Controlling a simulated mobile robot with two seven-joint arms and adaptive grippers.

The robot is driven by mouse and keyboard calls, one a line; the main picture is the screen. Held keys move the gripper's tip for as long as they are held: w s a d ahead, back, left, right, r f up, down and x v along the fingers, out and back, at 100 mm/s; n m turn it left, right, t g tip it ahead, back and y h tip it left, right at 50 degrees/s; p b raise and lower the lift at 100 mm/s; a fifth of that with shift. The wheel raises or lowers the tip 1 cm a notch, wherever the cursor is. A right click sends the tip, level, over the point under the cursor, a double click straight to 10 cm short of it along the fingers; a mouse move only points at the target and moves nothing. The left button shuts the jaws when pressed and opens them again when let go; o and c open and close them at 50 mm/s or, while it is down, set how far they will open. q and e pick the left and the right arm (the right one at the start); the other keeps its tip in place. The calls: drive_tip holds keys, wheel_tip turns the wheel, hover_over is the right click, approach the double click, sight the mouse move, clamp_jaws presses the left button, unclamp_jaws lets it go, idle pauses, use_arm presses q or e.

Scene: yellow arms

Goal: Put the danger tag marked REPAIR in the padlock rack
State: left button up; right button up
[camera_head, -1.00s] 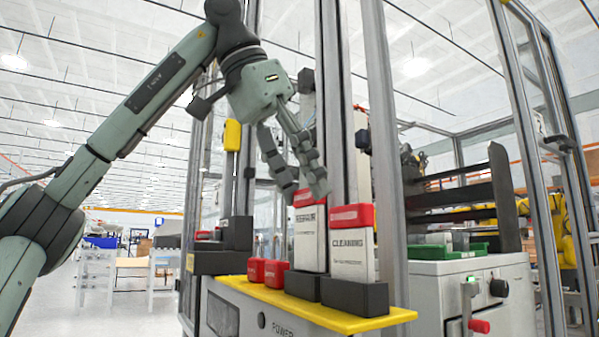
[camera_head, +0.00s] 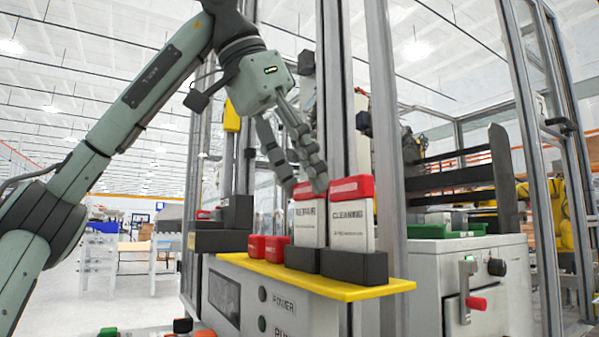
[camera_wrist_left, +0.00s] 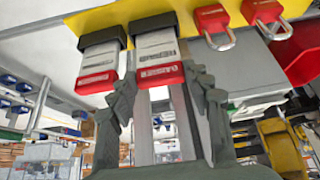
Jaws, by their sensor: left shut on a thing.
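Two white tags with red tops stand upright side by side in black holders on a yellow shelf (camera_head: 350,288). The left tag (camera_head: 309,232), whose blurred label appears to read REPAIR, is beside the CLEANING tag (camera_head: 352,235). My left gripper (camera_head: 307,181) comes down from above and is shut on the left tag's red top. In the left wrist view my left gripper (camera_wrist_left: 160,105) has its fingers on both sides of this tag (camera_wrist_left: 157,47); the CLEANING tag (camera_wrist_left: 99,58) is just outside one finger. I cannot make out the padlock rack for certain. My right gripper is not in view.
Red padlocks (camera_head: 277,249) sit on the shelf left of the tags; they also show in the left wrist view (camera_wrist_left: 213,25). Metal posts (camera_head: 385,120) rise close behind the tags. A black block (camera_head: 237,212) stands at the left.

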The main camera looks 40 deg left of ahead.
use_arm(q)
drive_tip(key=o, duration=1.1)
drive_tip(key=shift+r, duration=0.1)
drive_tip(key=v, duration=0.7)
drive_tip(key=shift+r, duration=0.2)
drive_tip(key=shift+s+f, duration=0.1)
